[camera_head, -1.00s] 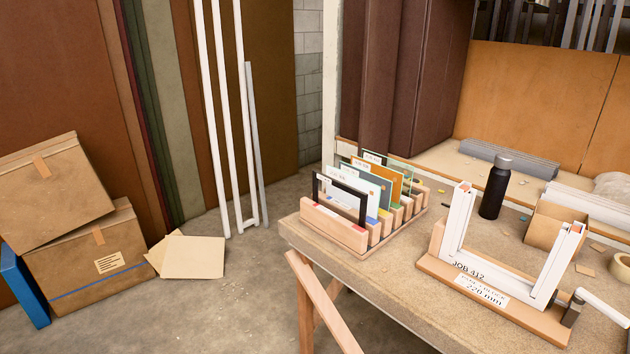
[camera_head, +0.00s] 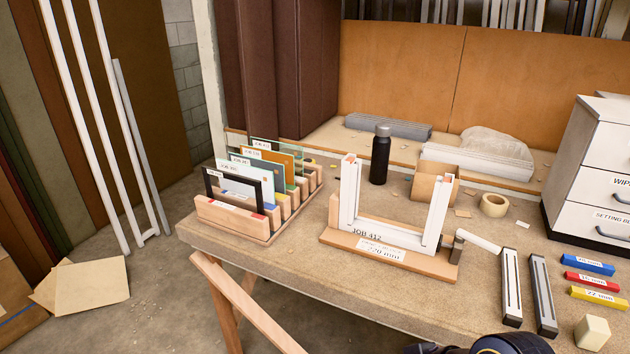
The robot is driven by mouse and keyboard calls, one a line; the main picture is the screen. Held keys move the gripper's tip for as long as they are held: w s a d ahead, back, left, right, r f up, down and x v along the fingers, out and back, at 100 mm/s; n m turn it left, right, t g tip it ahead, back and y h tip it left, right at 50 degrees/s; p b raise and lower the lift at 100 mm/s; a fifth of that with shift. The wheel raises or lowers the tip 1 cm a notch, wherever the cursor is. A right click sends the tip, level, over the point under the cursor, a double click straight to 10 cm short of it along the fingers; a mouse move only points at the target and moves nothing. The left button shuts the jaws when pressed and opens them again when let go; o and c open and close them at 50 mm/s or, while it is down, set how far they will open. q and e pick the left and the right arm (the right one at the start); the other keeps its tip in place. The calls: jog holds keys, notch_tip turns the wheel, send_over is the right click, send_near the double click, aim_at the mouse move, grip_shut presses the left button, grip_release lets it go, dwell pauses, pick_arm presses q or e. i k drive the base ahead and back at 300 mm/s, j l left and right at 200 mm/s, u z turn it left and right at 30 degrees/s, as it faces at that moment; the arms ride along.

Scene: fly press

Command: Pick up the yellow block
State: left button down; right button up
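The yellow block (camera_head: 598,297) is a flat bar with a white label that seems to read 22 mm. It lies on the bench at the right edge of the view, nearest me in a column of three bars. The red block (camera_head: 590,280) and the blue block (camera_head: 587,264) lie just behind it. Nothing covers the yellow block. Neither gripper's fingers show. A dark, rounded part of mine shows at the bottom edge, well left of and nearer than the yellow block.
Two grey slotted bars (camera_head: 511,287) lie left of the blocks. A pale cube (camera_head: 592,333) sits just in front. A white frame jig (camera_head: 393,252) with a crank, a wooden rack (camera_head: 235,216) of samples and a black bottle (camera_head: 380,157) stand further left. A white drawer cabinet (camera_head: 597,170) stands behind.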

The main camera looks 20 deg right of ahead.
aim_at(604, 301)
jog(key=z, duration=1.1)
jog(key=i+l+z, duration=0.15)
jog(key=l+z, duration=0.15)
jog(key=l, duration=0.15)
jog(key=i+l+z, duration=0.3)
jog(key=l, duration=0.15)
jog(key=i+l+z, duration=0.15)
jog(key=l+z, duration=0.15)
jog(key=l, duration=0.1)
